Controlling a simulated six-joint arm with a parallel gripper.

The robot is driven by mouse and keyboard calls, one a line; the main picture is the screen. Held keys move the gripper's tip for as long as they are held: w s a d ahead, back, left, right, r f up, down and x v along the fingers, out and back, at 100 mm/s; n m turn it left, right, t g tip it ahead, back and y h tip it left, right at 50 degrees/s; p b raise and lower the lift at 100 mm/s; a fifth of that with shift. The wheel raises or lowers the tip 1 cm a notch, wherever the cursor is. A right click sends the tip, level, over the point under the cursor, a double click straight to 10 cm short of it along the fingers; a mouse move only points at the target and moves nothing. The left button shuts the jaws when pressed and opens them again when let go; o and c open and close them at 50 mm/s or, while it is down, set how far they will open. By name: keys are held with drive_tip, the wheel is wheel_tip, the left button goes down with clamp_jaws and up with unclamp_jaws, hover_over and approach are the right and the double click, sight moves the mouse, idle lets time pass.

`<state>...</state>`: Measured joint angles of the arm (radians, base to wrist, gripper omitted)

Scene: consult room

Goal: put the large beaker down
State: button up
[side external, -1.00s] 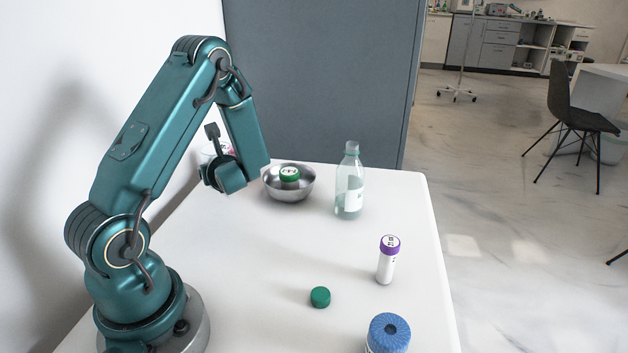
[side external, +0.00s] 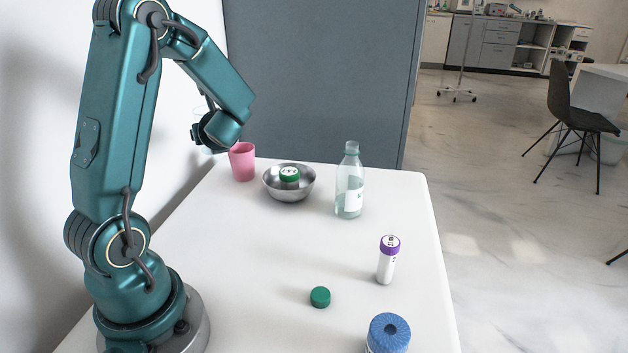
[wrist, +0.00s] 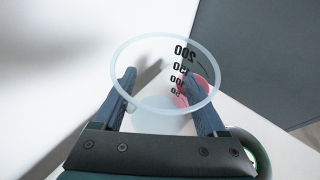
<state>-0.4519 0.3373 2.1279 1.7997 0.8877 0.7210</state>
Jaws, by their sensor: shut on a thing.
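The large beaker (wrist: 150,112) is clear, with black volume marks up to 200 on its wall. In the wrist view it sits between the two fingers of my gripper (wrist: 165,95), which is shut on it. In the side view my gripper (side external: 205,130) is raised above the far left part of the white table (side external: 235,260), near the wall. There the beaker is mostly hidden behind my wrist, with only a faint rim showing.
A pink cup (side external: 242,162) stands just right of and below my gripper. Beside it are a steel bowl (side external: 290,190) holding a green-lidded item (side external: 289,174) and a bottle (side external: 349,185). A purple-capped tube (side external: 387,262), green cap (side external: 320,297) and blue-topped object (side external: 388,333) stand nearer.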

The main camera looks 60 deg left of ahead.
drive_tip(key=w+d+r+m+t+h, duration=0.1)
drive_tip(key=w+d+m+t+h, duration=0.1)
drive_tip(key=w+d+m+t, duration=0.65)
drive_tip(key=m+t+h, duration=0.2)
drive_tip(key=m+h, duration=0.1)
drive_tip(key=h, duration=0.3)
hover_over(338, 241)
wheel_tip(338, 241, down, 6)
drive_tip(key=shift+f, duration=4.4)
drive_tip(key=shift+f, duration=0.15)
drive_tip(key=o, duration=1.3)
drive_tip(key=shift+c, duration=0.2)
